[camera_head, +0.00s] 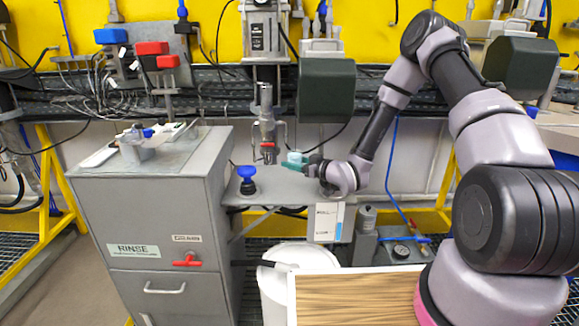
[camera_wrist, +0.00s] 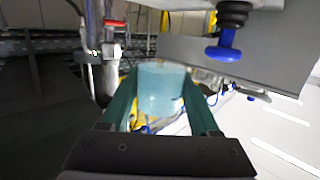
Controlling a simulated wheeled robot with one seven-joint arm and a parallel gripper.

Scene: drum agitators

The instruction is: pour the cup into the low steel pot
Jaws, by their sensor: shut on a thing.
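A pale teal cup (camera_head: 295,157) is held in my gripper (camera_head: 303,163) above the grey shelf beside the cabinet. In the wrist view the cup (camera_wrist: 161,88) sits between the two green fingers of my gripper (camera_wrist: 160,98), which are shut on it. Its contents do not show, and I cannot tell how far it is tilted. A small grey metal pot (camera_head: 137,148) stands on the cabinet top at left, with something blue at its rim; it may be the low steel pot. My gripper is well to its right.
A blue knob (camera_head: 247,179) on a black base stands on the shelf left of the cup. A vertical steel fitting with a red handle (camera_head: 268,146) hangs close to the cup. A white bucket (camera_head: 282,287) and a wooden board (camera_head: 352,300) are below.

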